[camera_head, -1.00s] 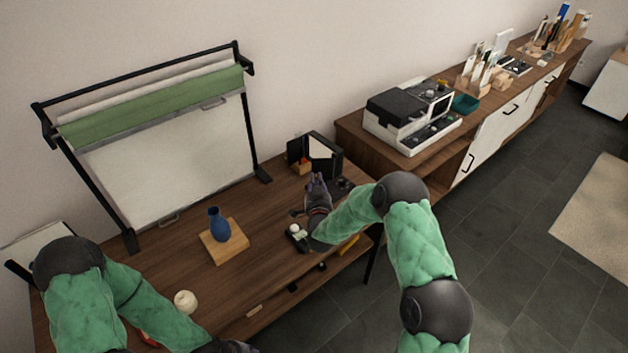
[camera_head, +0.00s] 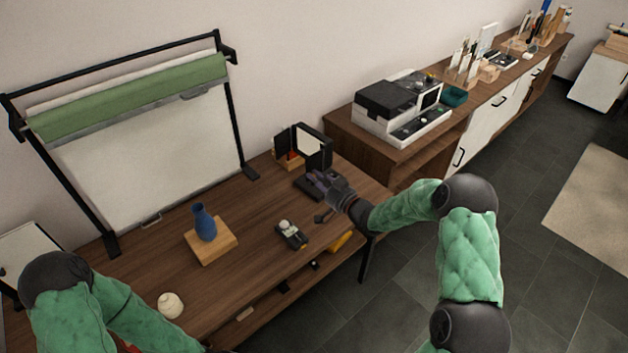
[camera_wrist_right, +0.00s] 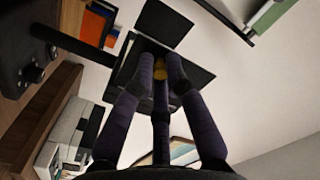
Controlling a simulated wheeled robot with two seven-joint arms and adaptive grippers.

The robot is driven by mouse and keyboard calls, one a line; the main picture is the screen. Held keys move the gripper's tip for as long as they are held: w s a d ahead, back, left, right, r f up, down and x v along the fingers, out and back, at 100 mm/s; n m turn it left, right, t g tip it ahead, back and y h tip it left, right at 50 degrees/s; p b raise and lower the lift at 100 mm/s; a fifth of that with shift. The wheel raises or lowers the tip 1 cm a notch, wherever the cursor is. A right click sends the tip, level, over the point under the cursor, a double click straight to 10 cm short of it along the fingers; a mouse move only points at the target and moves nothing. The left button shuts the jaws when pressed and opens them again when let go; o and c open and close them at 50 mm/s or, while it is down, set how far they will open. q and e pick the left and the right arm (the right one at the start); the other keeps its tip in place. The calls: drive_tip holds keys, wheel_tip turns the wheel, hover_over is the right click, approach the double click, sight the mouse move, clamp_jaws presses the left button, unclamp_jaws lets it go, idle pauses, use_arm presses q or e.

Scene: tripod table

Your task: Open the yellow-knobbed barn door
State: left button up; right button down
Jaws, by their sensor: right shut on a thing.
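The black barn-door light (camera_head: 313,146) stands at the back right of the table, with dark flaps around a pale panel. In the right wrist view one dark flap (camera_wrist_right: 166,20) stands at the top and another (camera_wrist_right: 122,72) at the left. The small yellow knob (camera_wrist_right: 160,70) shows between my fingertips, partly hidden by them. My right gripper (camera_wrist_right: 160,78) is shut on the yellow knob. In the head view my right gripper (camera_head: 318,180) is just in front of the light, and the knob cannot be made out. My left gripper is out of view.
A blue vase (camera_head: 204,222) on a wooden block (camera_head: 211,246) stands mid-table. A small dark device (camera_head: 291,236) lies nearer the front. A framed backdrop (camera_head: 150,150) rises at the left. A sideboard with a white-and-black machine (camera_head: 401,108) stands at the right.

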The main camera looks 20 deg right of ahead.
drive_tip(key=shift+d+r+y, duration=0.1)
drive_tip(key=shift+y, duration=0.2)
drive_tip(key=c, duration=1.2)
unclamp_jaws()
drive_tip(key=shift+c, duration=0.2)
drive_tip(key=shift+s, duration=0.1)
drive_tip(key=v, duration=1.2)
drive_tip(key=shift+d+r, duration=0.1)
